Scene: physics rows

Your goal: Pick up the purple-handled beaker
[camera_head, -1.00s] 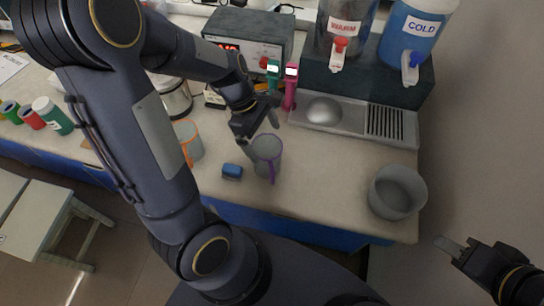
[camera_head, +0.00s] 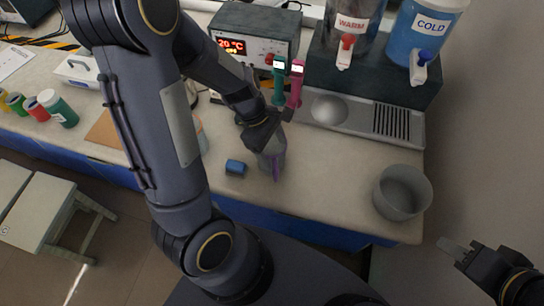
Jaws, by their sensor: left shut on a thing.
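The purple-handled beaker (camera_head: 273,158) is a grey, see-through cup standing upright on the bench, with its purple handle (camera_head: 277,167) toward the front. My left gripper (camera_head: 262,139) is at the beaker's top from behind and left, and is shut on it. The gripper hides part of the beaker's rim. I cannot tell a gap between the beaker and the bench. My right gripper (camera_head: 453,247) is at the lower right, off the bench and away from the beaker. Its fingertips look close together, but I cannot tell its opening.
A blue block (camera_head: 235,167) lies just left of the beaker. A grey bowl (camera_head: 402,193) stands at the right. Green (camera_head: 279,80) and pink (camera_head: 295,84) upright devices stand behind the beaker. A metal drip tray (camera_head: 352,115) lies below the dispensers. The bench between beaker and bowl is clear.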

